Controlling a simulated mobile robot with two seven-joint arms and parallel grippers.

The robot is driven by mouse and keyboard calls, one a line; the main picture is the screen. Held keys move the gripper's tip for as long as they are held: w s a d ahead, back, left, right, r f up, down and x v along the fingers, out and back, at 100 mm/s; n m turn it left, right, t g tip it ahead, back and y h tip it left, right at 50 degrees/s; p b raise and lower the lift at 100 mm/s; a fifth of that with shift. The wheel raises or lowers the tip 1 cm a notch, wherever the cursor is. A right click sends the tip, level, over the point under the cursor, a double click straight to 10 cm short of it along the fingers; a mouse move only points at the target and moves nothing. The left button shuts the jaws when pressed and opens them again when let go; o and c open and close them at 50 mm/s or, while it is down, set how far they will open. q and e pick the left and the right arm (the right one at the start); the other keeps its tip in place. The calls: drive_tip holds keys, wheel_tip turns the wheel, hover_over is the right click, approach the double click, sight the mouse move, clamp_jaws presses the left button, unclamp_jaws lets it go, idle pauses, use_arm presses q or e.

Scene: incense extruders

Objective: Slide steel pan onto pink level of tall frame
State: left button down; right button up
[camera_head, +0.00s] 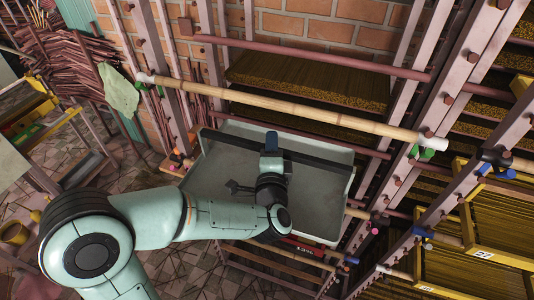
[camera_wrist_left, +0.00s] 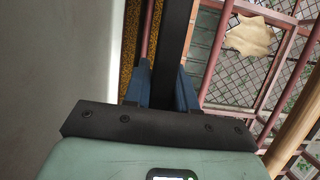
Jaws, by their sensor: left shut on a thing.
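The steel pan (camera_head: 322,205) is a wide, shallow grey tray in the middle of the head view, at the tall frame (camera_head: 381,205). A dark bar (camera_head: 315,159) runs across its far part. My left gripper (camera_head: 271,141) is shut on this bar, with my arm over the pan. In the left wrist view my blue fingers (camera_wrist_left: 162,85) stand either side of the dark bar (camera_wrist_left: 175,45), and a pale grey surface, likely the pan (camera_wrist_left: 55,75), fills the left. A pink marker (camera_head: 375,231) shows on the right upright. Whether the pan rests on rails is hidden. My right gripper is out of view.
A bamboo pole (camera_head: 290,107) crosses the frame above the pan's far edge. Incense-filled racks (camera_head: 310,88) lie behind it, and yellow trays (camera_head: 503,215) stand at right. A bundle of sticks (camera_head: 75,65) leans at upper left. Tiled floor shows at lower left.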

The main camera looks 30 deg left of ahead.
use_arm(q)
hover_over(283, 143)
drive_tip(key=shift+s+r+p, duration=0.1)
drive_tip(key=shift+p, duration=0.2)
drive_tip(key=shift+w+f, duration=0.25)
drive_tip(key=shift+f+b, duration=0.4)
drive_tip(key=shift+f, duration=0.2)
drive_tip(key=shift+s+f, duration=0.15)
drive_tip(key=shift+f, duration=0.25)
drive_tip(key=shift+f, duration=0.1)
